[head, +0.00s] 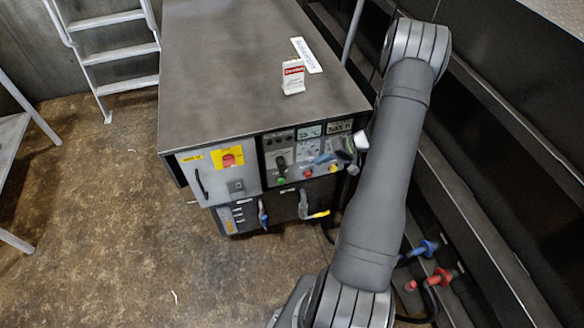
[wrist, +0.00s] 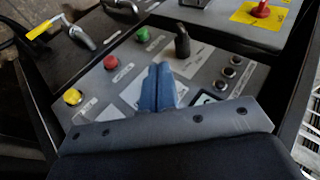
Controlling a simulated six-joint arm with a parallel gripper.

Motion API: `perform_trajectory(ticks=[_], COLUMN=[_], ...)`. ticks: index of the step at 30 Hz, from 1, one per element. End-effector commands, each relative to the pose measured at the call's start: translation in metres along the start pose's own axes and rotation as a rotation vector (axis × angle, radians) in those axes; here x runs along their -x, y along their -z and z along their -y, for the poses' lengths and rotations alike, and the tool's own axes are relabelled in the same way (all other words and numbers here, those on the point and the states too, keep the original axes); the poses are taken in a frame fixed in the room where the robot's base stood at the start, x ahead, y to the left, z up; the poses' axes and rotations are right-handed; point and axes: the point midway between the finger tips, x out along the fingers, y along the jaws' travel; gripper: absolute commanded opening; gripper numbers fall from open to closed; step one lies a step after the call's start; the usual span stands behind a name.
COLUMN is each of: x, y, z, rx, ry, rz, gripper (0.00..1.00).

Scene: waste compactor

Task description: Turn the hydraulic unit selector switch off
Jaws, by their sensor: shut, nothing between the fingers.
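A black selector switch (head: 281,165) stands on the grey control panel at the front of the cabinet, above a green button. It also shows in the wrist view (wrist: 182,42), standing out from the panel; its label is too small to read. My gripper (head: 325,159) is in front of the same panel, to the right of the switch. In the wrist view its blue fingers (wrist: 160,67) are together with nothing between them. Their tips are close to the switch but apart from it.
Green (wrist: 142,35), red (wrist: 110,62) and yellow (wrist: 72,96) buttons sit beside the switch. A red rotary knob on a yellow plate (head: 228,158) is on the left door. Blue and yellow handles are below.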

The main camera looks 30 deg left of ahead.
Motion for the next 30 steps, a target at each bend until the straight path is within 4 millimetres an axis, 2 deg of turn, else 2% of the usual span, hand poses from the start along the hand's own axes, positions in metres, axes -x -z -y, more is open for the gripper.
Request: perform_trajectory(ticks=[1, 6, 12, 21, 26, 30], x=[-0.026, -0.092, -0.139, -0.176, -0.185, -0.184], y=[-0.002, -0.012, -0.029, -0.043, -0.053, -0.062], z=[0.006, 0.014, 0.022, 0.045, 0.068, 0.095], rx=[0.008, 0.035, 0.087, 0.238, 0.358, 0.489], ry=[-0.050, -0.258, -0.465, -0.768, -0.956, -1.126], rz=[0.024, 0.065, 0.085, 0.051, 0.004, -0.063], gripper=[0.00, 0.00, 0.00, 0.00, 0.00, 0.00])
